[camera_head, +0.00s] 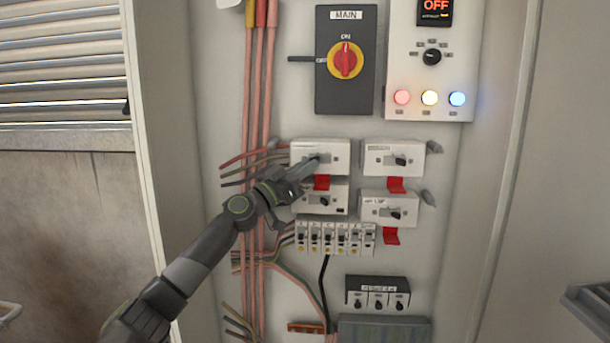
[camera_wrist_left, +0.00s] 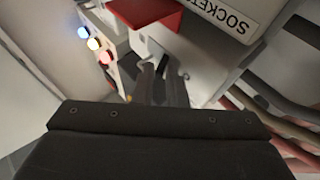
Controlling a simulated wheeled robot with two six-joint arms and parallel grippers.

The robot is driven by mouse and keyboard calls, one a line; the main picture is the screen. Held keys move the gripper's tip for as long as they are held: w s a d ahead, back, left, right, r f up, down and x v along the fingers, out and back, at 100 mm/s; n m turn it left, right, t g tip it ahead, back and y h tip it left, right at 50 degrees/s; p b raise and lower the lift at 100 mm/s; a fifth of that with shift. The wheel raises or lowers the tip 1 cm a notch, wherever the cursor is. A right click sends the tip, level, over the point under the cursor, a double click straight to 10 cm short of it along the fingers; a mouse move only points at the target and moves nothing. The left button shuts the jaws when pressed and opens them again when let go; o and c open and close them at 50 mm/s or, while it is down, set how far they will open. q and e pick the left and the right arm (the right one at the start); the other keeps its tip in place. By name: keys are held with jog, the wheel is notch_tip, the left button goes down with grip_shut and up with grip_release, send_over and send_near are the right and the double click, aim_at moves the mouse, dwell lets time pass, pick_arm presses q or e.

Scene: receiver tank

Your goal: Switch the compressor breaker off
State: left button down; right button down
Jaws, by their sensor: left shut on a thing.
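Four white breaker boxes sit in two rows on the panel: upper left (camera_head: 335,147), upper right (camera_head: 378,159), lower left (camera_head: 338,206) and lower right (camera_head: 372,213). Their labels are too small to read in the head view, so I cannot tell which is the compressor's. My left gripper (camera_head: 316,164) is at the upper-left box, shut on its switch lever, which the fingers mostly hide. In the left wrist view the gripper (camera_wrist_left: 160,72) points at this box. A nearby box there reads "SOCKET" (camera_wrist_left: 238,20). My right gripper is not in view.
Red tabs (camera_head: 321,183) hang under several boxes. Above are the MAIN switch (camera_head: 345,60) and a control box with lit lamps (camera_head: 429,98). Below is a row of small breakers (camera_head: 335,239). Cables (camera_head: 257,110) run down the left.

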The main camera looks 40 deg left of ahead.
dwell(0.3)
pick_arm(q)
jog(key=c, duration=1.5)
grip_release()
jog(key=shift+d+r, duration=0.15)
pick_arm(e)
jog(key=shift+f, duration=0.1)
